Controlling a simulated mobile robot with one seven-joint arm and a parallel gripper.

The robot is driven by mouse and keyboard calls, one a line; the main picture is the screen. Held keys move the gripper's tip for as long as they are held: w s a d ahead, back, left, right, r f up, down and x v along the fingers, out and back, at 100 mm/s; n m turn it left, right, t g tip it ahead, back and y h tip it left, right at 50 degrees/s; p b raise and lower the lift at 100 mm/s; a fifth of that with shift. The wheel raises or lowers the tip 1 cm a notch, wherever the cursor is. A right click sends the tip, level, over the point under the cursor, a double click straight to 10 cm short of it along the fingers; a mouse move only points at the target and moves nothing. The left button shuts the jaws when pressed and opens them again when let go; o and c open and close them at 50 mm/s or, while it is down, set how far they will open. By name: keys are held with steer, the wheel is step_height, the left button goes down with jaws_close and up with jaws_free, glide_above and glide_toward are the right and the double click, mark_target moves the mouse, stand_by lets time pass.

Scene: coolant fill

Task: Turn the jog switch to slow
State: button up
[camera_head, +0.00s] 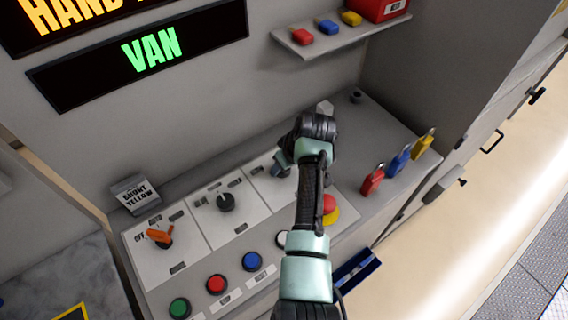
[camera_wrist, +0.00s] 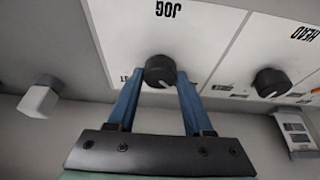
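The jog switch (camera_wrist: 160,71) is a round black knob with a pale pointer line, on a white panel with an upside-down JOG label (camera_wrist: 168,9) in the wrist view. My gripper (camera_wrist: 159,82) has its two blue fingers apart, one on each side of the knob. Whether either finger touches it is unclear. The position lettering by the knob is mostly hidden by the fingers. In the head view my gripper (camera_head: 283,164) is over the right-hand switch panel, and my arm hides the jog switch there.
The neighbouring head switch (camera_wrist: 271,83) is a similar black knob. An orange-handled switch (camera_head: 160,236) is at the panel's left. Push buttons (camera_head: 216,284) line the front edge, with a red emergency button (camera_head: 329,204) beside my arm. Coloured padlocks (camera_head: 398,161) stand at right.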

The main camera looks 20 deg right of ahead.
steer(key=o, duration=0.5)
steer(key=shift+c, duration=0.2)
steer(key=shift+r, duration=0.1)
steer(key=v, duration=1.3)
steer(key=shift+b, duration=0.35)
